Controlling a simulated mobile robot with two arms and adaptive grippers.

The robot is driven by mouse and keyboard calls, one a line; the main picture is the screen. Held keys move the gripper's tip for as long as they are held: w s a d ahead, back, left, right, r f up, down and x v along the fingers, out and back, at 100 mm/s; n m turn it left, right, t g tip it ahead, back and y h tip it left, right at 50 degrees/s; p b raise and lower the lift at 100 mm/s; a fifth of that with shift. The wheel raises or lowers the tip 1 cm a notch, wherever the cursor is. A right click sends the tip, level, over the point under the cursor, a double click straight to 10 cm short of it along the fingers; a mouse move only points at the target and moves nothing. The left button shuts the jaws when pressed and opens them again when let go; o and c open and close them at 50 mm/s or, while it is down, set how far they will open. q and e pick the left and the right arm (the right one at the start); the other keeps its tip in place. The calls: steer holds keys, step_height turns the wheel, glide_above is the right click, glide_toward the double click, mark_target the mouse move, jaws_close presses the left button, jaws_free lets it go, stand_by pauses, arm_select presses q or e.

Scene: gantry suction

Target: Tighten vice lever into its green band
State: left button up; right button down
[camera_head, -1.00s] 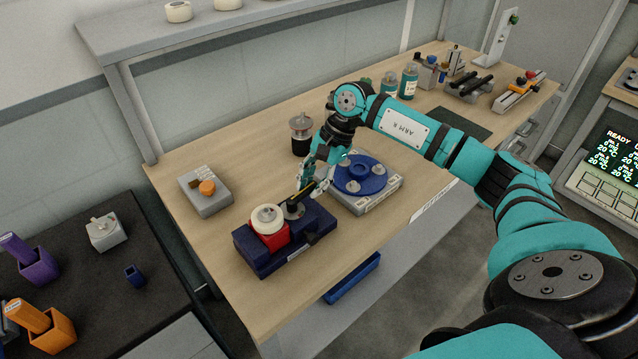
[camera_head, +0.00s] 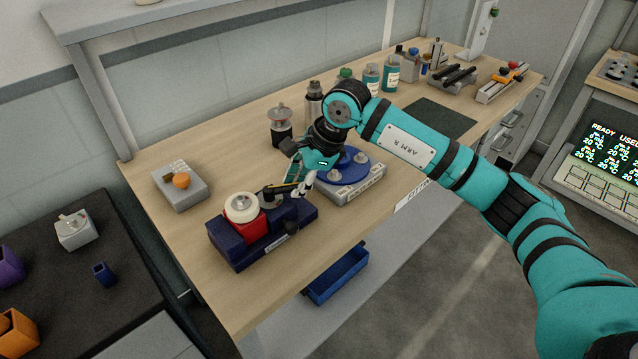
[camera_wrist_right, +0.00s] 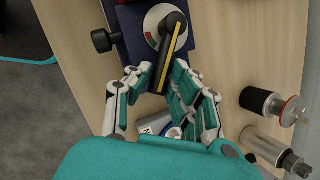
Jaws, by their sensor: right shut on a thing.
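The vice (camera_head: 283,241) is a dark blue block on the wooden bench, holding a red piece with a white round top (camera_head: 241,207). Its lever (camera_head: 283,189) is a black bar with a yellow stripe, and it shows in the right wrist view (camera_wrist_right: 170,50) above a pale round dial (camera_wrist_right: 153,30). My right gripper (camera_head: 302,186) is shut on the lever's outer end, with fingers on both sides in the wrist view (camera_wrist_right: 156,76). My left gripper is not in view.
A grey device with a blue round plate (camera_head: 374,185) stands close behind my right gripper. A grey box with an orange knob (camera_head: 181,181) sits to the left. Bottles (camera_head: 371,77) stand farther back. A blue bin (camera_head: 338,275) is below the bench edge.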

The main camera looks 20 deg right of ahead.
steer(key=shift+s+m, duration=0.1)
steer(key=shift+m, duration=0.2)
steer(key=c, duration=1.2)
jaws_free()
steer(key=v, duration=1.2)
steer(key=shift+s, duration=0.15)
